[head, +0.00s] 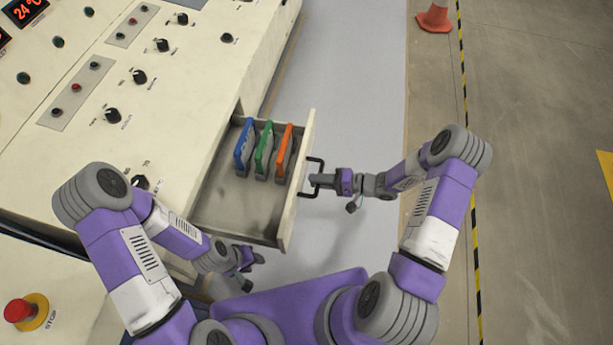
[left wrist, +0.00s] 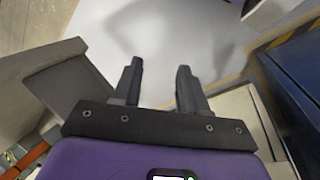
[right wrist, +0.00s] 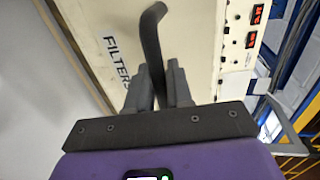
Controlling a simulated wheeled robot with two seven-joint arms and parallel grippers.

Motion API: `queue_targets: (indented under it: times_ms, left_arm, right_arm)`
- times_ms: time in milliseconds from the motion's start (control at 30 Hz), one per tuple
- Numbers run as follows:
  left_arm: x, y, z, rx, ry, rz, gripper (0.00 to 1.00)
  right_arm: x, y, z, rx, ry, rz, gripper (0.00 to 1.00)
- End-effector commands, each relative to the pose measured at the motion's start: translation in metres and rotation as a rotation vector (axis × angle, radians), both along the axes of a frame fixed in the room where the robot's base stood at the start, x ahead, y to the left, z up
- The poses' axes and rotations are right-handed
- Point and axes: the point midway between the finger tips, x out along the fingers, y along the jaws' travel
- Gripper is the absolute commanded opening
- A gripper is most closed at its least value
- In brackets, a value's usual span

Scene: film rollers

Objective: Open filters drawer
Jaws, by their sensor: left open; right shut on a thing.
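The filters drawer (head: 222,208) stands pulled out from the cream machine, with its inside showing. A blue filter (head: 244,146), a green filter (head: 264,149) and an orange filter (head: 284,151) stand upright in it. My right gripper (head: 318,181) is shut on the dark drawer handle (head: 316,162) on the drawer's outer face. In the right wrist view the handle (right wrist: 152,40) passes between the fingers (right wrist: 158,88), beside the FILTERS label (right wrist: 117,62). My left gripper (head: 252,258) is open and empty, low beside the drawer's near side; its spread fingers show in the left wrist view (left wrist: 158,85).
The machine's panel (head: 90,130) with knobs and buttons fills the left. A red stop button (head: 18,310) is at the lower left. An orange cone (head: 434,18) stands far off on the floor. The floor right of the drawer (head: 350,110) is clear.

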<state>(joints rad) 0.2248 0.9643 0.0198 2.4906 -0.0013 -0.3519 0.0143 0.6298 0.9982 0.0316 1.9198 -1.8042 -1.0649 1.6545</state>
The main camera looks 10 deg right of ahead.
Motion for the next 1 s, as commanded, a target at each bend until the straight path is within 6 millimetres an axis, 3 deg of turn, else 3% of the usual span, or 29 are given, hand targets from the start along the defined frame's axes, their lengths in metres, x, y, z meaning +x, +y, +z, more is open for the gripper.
queue_targets:
  times_ms: [200, 667, 700, 767, 1000]
  left_arm:
    - [0.0000, 0.0000, 0.0021, 0.000, 0.000, 0.000, 0.43]
    - [-0.0001, 0.0000, 0.0023, 0.000, 0.000, 0.000, 0.43]
    - [-0.0001, 0.0000, 0.0023, 0.000, 0.000, 0.000, 0.43]
    - [-0.0001, 0.0000, 0.0023, 0.000, 0.000, 0.000, 0.43]
    - [0.0000, 0.0000, 0.0022, 0.000, 0.000, 0.000, 0.43]
  right_arm:
    - [-0.0044, -0.0131, 0.0005, -0.003, -0.002, -0.004, 0.00]
    - [-0.0057, -0.0152, 0.0005, -0.001, 0.000, -0.005, 0.00]
    - [-0.0058, -0.0150, 0.0006, -0.001, 0.000, -0.005, 0.25]
    - [-0.0059, -0.0148, 0.0006, -0.001, 0.000, -0.004, 0.34]
    - [-0.0064, -0.0141, 0.0003, -0.001, 0.001, -0.002, 0.36]
